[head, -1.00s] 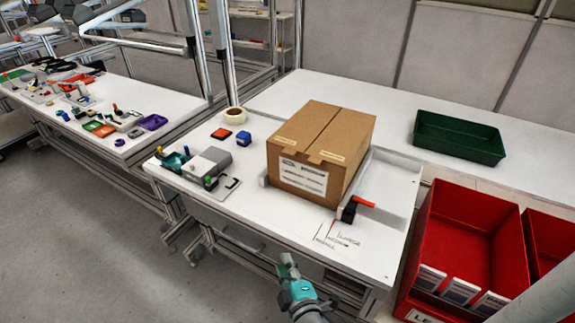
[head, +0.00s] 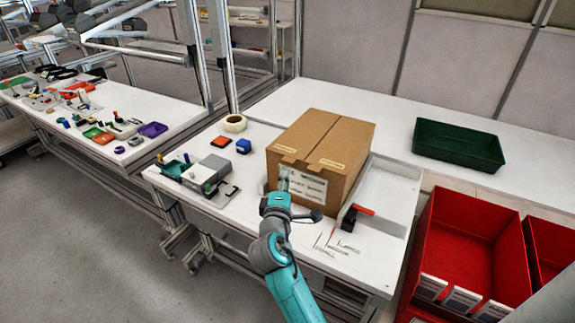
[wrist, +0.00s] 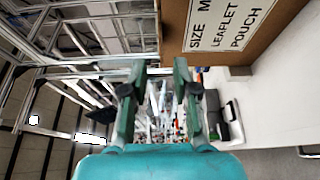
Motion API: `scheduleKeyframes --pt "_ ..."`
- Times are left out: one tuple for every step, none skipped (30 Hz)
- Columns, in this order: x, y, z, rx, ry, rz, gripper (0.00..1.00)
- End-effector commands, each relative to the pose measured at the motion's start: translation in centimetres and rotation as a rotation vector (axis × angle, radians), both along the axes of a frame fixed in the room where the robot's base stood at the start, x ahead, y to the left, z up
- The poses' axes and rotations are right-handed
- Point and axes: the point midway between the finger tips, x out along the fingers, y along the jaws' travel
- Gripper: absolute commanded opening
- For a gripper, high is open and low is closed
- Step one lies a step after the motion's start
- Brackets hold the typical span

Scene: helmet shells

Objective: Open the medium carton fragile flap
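The brown cardboard carton (head: 345,138) stands upright on the white table in the head view. Its two top flaps lie closed and meet at a seam. Small pale labels sit near the front edge of the left flap (head: 305,130) and the right flap (head: 340,152); I cannot read them. A white label (head: 308,187) is on the front face. In the wrist view the carton (wrist: 240,50) fills the upper right, its label reading "leaflet pouch". My gripper (head: 283,178) is in front of that face, overlapping the label's left part. Its fingers (wrist: 160,68) are apart and empty; contact is unclear.
A black clamp with a red-orange handle (head: 350,217) is right of the carton. Left are a grey device (head: 208,172), a blue block (head: 243,146) and a tape roll (head: 233,123). A green tray (head: 458,145) stands behind right, red bins (head: 470,235) at right.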

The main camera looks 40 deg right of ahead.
Motion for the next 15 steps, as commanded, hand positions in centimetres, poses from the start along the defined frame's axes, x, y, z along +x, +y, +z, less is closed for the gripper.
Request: scheduleKeyframes --pt "0.7 -0.8 0.0 0.0 -0.001 -0.002 0.29" --pt "1.1 -1.3 0.1 -0.001 -0.002 -0.003 0.29" --pt "1.5 -1.8 0.0 0.001 -0.001 -0.003 0.29" --pt "1.9 -2.1 0.0 0.001 -0.001 -0.002 0.29" --pt "2.3 -2.5 0.1 0.001 -0.002 -0.001 0.29" --pt "2.7 -3.0 0.0 0.0 -0.001 -0.001 0.29" --pt "3.0 -3.3 0.0 0.001 -0.001 -0.001 0.29" --pt "3.3 -3.6 0.1 0.0 -0.001 -0.001 0.29" --pt "3.7 -4.0 0.0 0.001 -0.001 0.0 0.29" --pt "3.9 -4.3 0.0 0.001 -0.001 0.0 0.29" --pt "4.1 -4.5 0.0 0.001 -0.001 0.0 0.29" --pt "4.4 -4.8 0.0 0.001 -0.001 0.001 0.29" --pt "4.6 -4.9 0.0 0.001 -0.001 0.001 0.29" --pt "4.7 -5.1 0.0 0.001 -0.001 0.001 0.29" --pt "4.8 -5.2 0.0 0.001 -0.001 0.001 0.29"
